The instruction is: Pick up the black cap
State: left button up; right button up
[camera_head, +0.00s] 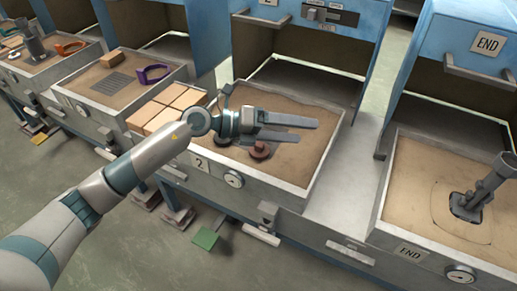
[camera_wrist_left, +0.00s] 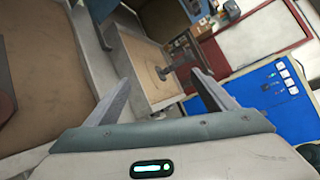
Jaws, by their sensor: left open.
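My left gripper (camera_head: 307,130) is open and empty, above the sand bed of station 2 (camera_head: 312,160). Its two fingers point to the right in the head view. In the left wrist view the fingers (camera_wrist_left: 160,78) are spread with nothing between them. A dark round piece (camera_head: 222,138) shows partly below the gripper's base; it may be the black cap, but the gripper covers much of it. A reddish-brown round knob (camera_head: 260,150) lies on the sand just below the fingers. My right gripper is in neither view.
Tan blocks (camera_head: 165,108) sit left of my gripper. A purple bracket (camera_head: 152,74) lies in the bed farther left. The END bed (camera_head: 410,185) at right holds a dark upright fixture (camera_head: 478,190). A pressure gauge (camera_head: 234,179) is on the front wall.

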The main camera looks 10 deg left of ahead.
pick_arm(q)
jog(key=w+a+f+y, duration=0.1)
jog(key=w+a+y, duration=0.2)
jog(key=a, duration=0.5)
jog(key=w+a+f+y, duration=0.1)
jog(key=w+a+y, duration=0.3)
jog(key=a, duration=0.5)
jog(key=w+a+m+y, duration=0.1)
jog(key=w+a+y, duration=0.2)
jog(key=a+y, duration=0.3)
jog(key=shift+w+a+f+t+y, duration=0.15)
jog(key=shift+a+f+t+y, duration=0.2)
jog(key=shift+a, duration=0.9)
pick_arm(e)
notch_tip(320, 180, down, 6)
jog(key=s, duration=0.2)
pick_arm(q)
jog(key=shift+f, duration=0.2)
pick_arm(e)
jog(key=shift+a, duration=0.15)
pick_arm(q)
jog(key=p, duration=0.2)
send_over(222, 140)
notch_tip(222, 140, down, 11)
jog(key=shift+f, duration=0.1)
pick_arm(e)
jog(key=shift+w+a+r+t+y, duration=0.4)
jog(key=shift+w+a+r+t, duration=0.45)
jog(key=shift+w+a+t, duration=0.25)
